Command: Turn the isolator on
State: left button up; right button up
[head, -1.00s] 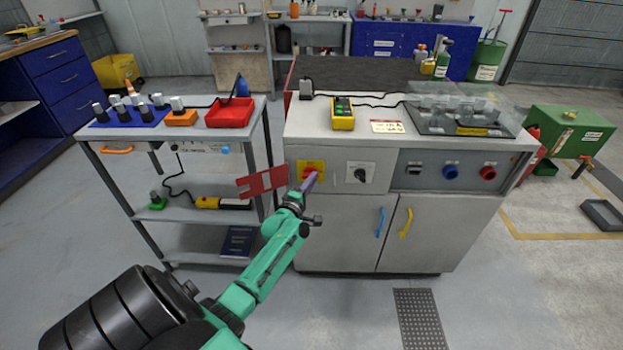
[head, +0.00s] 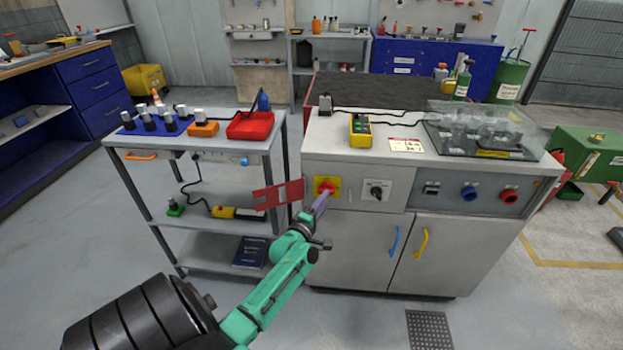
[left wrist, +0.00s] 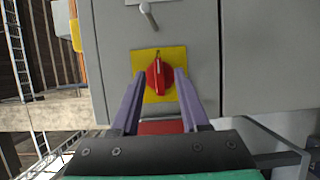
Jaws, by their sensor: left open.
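The isolator is a red rotary knob (head: 326,187) on a yellow square plate on the grey cabinet's front, at the upper left. In the left wrist view the red knob (left wrist: 159,76) has its grip bar running up and down the picture. My left gripper (head: 321,201) is in front of it. Its two purple fingers are open, one on each side of the knob in the left wrist view; I cannot tell whether they touch it. A red flat plate with a notch (head: 278,194) sticks out left of the isolator. My right gripper is not in view.
A black selector switch (head: 376,190) on a white plate is just right of the isolator. Blue (head: 469,193) and red (head: 509,195) round controls sit farther right. A grey trolley (head: 209,217) stands close on the left. The floor in front is mostly clear.

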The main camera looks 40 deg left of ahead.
pick_arm(q)
jog(key=v, duration=1.2)
jog(key=s+d+f+m+g+h+p, duration=0.1)
jog(key=s+d+f+m+g, duration=0.25)
jog(key=f, duration=0.55)
jog(key=s+d+f+m+g+h+p, duration=0.1)
jog(key=s+d+f+m+g+h, duration=0.15)
jog(key=s+f+m, duration=0.45)
jog(key=s+d+f+m+g+h+p, duration=0.1)
jog(key=s+d+f+m+g+p, duration=0.2)
jog(key=f, duration=0.8)
jog(key=s+d+f+m+g, duration=0.2)
jog(key=s+f+m+g, duration=0.1)
jog(key=s, duration=0.6)
jog(key=s+d+f+m+g, duration=0.2)
jog(key=s+f+m+g, duration=0.2)
jog(key=s+m, duration=0.3)
jog(key=s+f, duration=0.1)
jog(key=s, duration=0.1)
jog(key=shift+s+d+f, duration=0.2)
jog(key=shift+s+d, duration=0.1)
jog(key=shift+s, duration=0.1)
jog(key=shift+w, duration=0.1)
